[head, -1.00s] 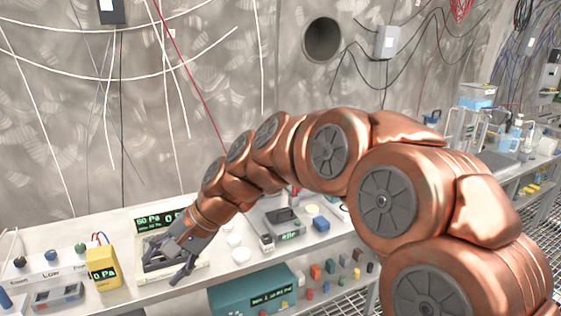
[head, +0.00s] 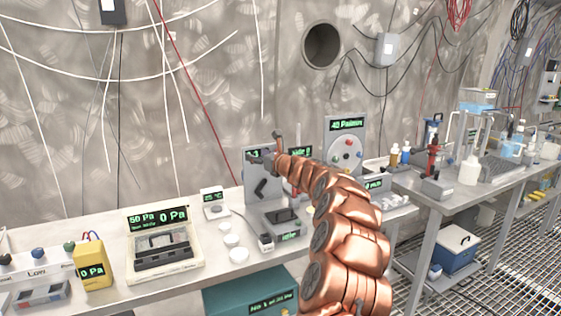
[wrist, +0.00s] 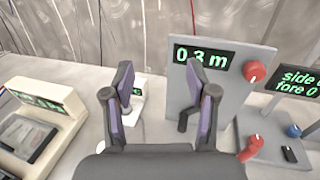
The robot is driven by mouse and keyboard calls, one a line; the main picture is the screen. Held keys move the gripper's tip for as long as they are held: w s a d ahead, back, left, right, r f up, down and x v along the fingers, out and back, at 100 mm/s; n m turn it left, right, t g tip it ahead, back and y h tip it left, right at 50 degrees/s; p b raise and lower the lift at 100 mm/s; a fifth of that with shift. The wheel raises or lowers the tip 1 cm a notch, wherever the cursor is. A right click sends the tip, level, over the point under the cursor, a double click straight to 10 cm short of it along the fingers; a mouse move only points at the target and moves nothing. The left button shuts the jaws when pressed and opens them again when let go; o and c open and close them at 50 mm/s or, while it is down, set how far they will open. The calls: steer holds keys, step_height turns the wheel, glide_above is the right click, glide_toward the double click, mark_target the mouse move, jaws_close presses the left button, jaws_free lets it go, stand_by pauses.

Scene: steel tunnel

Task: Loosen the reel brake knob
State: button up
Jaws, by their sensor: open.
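An upright grey panel (wrist: 230,100) with a "0.3 m" display stands ahead in the wrist view. A round red knob (wrist: 253,72) sits to the right of its display, and a black crank-like handle (wrist: 186,120) is low on its left. No readable label shows which part is the reel brake knob. My gripper (wrist: 166,80) is open and empty, its right finger overlapping the panel's left part in the picture. In the head view, my gripper (head: 268,150) is at the top of the same panel (head: 257,200); the red knob cannot be made out there.
A grey box with a red lever (wrist: 252,148) and a blue knob (wrist: 294,131) stands right of the panel. A pressure case (head: 190,262), a yellow meter (head: 95,265) and white cups (head: 238,255) stand on the bench to the left. A knobbed "40 Pa/min" panel (head: 335,165) stands behind my arm.

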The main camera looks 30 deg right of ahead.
steer(key=d+f+m+h+b, duration=0.1)
steer(key=d+f+m+h, duration=0.15)
steer(key=d, duration=0.35)
steer(key=d+f+m+h, duration=0.2)
steer(key=d+m, duration=0.1)
steer(key=d, duration=0.4)
steer(key=w+p, duration=0.3)
steer(key=w, duration=0.4)
steer(key=shift+w+d+r+t+p, duration=0.2)
steer(key=shift+w+t+p, duration=0.1)
steer(key=shift+t, duration=0.1)
jaws_close()
